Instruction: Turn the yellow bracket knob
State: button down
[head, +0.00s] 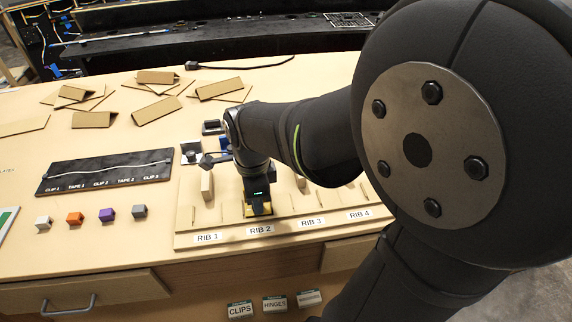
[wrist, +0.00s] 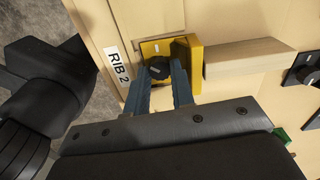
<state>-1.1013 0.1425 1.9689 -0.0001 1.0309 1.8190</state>
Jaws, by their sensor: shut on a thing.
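The yellow bracket (wrist: 194,60) sits at the RIB 2 label, against the end of a pale wooden rib. Its black knob (wrist: 158,69) shows in the wrist view between the two blue-grey fingers of my gripper (wrist: 160,74). The fingers are shut on the knob, one on each side. In the head view only yellow edges of the bracket (head: 248,212) show beneath my gripper (head: 260,206), which points down at RIB 2. The knob is hidden there by my gripper.
The wooden base board (head: 290,236) carries labels RIB 1 to RIB 4. A black clip board (head: 105,172) lies to the left, with several small coloured blocks (head: 75,217) in front. Folded cardboard pieces (head: 155,110) lie behind. A black knob plate (wrist: 303,70) is at the wrist view's right.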

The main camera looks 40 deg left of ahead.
jog(key=m, duration=0.4)
jog(key=shift+r+m, duration=0.1)
jog(key=shift+m, duration=1.8)
jog(key=shift+a+m, duration=0.1)
jog(key=shift+m, duration=0.8)
jog(key=c, duration=1.5)
grip_release()
notch_tip(320, 180, up, 17)
jog(key=shift+r, duration=0.2)
jog(key=shift+f, duration=0.1)
notch_tip(320, 180, down, 17)
jog(key=shift+f, duration=0.2)
